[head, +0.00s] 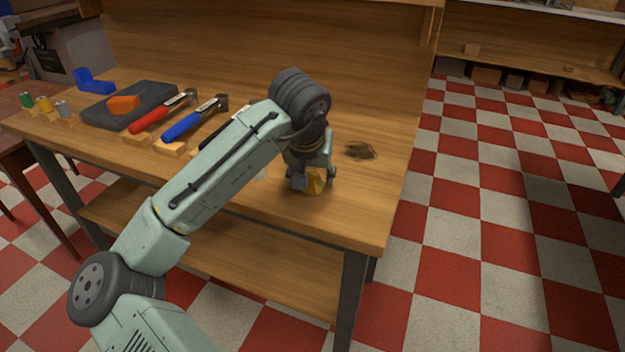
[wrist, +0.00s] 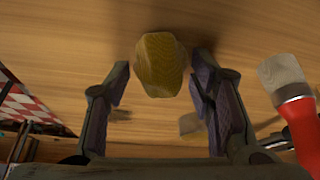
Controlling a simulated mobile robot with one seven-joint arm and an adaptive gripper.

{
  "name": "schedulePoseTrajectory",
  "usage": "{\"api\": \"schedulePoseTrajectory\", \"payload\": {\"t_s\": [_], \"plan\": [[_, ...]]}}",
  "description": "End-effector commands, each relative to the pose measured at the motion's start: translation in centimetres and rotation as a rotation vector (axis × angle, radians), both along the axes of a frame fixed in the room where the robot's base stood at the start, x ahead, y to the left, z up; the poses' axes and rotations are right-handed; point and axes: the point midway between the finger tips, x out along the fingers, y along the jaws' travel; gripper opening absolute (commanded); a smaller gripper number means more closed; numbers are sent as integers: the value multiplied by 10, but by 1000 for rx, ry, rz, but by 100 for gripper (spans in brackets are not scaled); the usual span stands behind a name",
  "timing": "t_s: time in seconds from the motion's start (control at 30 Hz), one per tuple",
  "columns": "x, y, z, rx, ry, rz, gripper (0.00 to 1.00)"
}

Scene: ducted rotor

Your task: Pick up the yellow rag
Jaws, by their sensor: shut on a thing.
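The yellow rag (head: 316,184) is a small crumpled yellow lump at my gripper (head: 312,179), near the front right of the wooden workbench. In the wrist view the rag (wrist: 160,66) shows between the fingertips of my gripper (wrist: 161,78), reaching a little beyond them. My gripper points down and is shut on the rag. In the head view the fingers hide part of the rag. I cannot tell whether the rag still touches the bench top.
A dark patch (head: 360,151) lies right of my gripper. A red-handled brush (wrist: 290,95) shows in the wrist view.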

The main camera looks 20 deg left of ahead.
Motion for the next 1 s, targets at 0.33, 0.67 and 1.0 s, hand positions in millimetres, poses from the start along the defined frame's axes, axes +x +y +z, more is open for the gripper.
{"api": "schedulePoseTrajectory", "payload": {"t_s": [0.33,0.67,1.0], "plan": [[1,0,13,2,-2,-1,22],[-36,12,35,-2,-2,2,22],[-119,38,45,2,-1,5,22]]}}
